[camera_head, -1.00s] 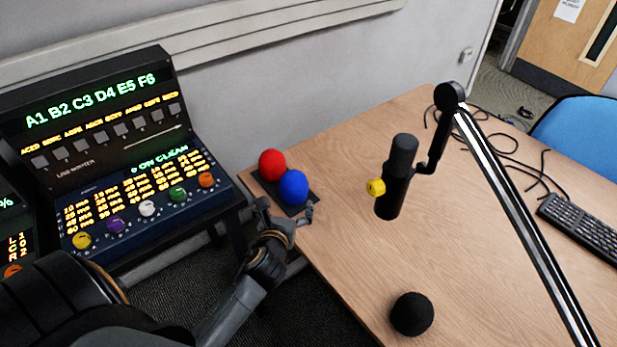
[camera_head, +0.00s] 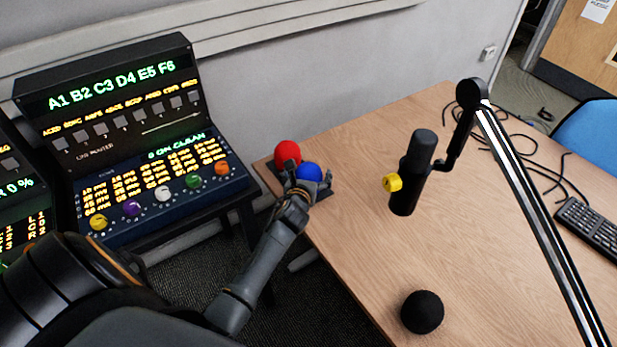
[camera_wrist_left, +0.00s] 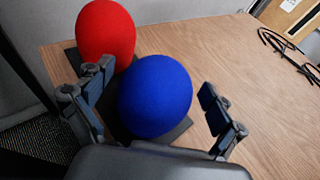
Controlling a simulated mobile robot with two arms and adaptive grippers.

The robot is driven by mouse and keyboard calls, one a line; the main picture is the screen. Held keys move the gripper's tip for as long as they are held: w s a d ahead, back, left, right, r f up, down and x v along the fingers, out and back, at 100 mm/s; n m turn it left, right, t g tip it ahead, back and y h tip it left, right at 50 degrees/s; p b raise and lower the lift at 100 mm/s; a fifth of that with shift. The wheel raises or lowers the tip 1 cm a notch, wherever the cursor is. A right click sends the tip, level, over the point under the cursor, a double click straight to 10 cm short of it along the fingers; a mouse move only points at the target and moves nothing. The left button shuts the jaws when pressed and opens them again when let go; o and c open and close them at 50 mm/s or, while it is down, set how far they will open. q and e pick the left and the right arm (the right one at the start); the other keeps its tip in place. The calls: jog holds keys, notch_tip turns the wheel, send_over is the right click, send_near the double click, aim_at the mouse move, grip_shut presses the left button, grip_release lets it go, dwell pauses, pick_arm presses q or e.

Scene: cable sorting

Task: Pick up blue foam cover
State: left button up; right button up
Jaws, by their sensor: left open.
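The blue foam cover (camera_head: 310,172) is a round blue ball shape on a dark mat (camera_head: 319,196) at the table's left edge. In the left wrist view the blue foam cover (camera_wrist_left: 155,96) lies between the spread fingers. My left gripper (camera_head: 308,185) is open around it, with a finger on either side; in the left wrist view (camera_wrist_left: 150,108) a gap shows at the right finger. Whether the left finger touches is unclear. A red foam cover (camera_head: 287,154) stands right beside the blue one, also in the left wrist view (camera_wrist_left: 106,32), close to the left finger. My right gripper is out of view.
A black foam ball (camera_head: 422,312) lies near the table's front edge. A microphone (camera_head: 412,175) with a yellow knob hangs on a boom arm (camera_head: 535,215). A lit control console (camera_head: 150,140) stands left. The table's middle (camera_head: 360,230) is clear.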

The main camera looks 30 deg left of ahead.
aim_at(308, 167)
pick_arm(q)
jog(key=shift+c, duration=0.5)
jog(key=c, duration=0.8)
jog(key=shift+c, duration=0.2)
notch_tip(308, 167, up, 4)
jog(key=shift+s+f+p, duration=0.1)
jog(key=shift+p, duration=0.3)
jog(key=s+d+r, duration=0.2)
jog(key=s+r, duration=0.2)
jog(key=s, duration=0.2)
jog(key=s+d+r+p, duration=0.1)
jog(key=s+d+r, duration=0.1)
jog(key=s+r, duration=0.3)
jog(key=shift+s+d, duration=0.3)
jog(key=shift+s, duration=0.7)
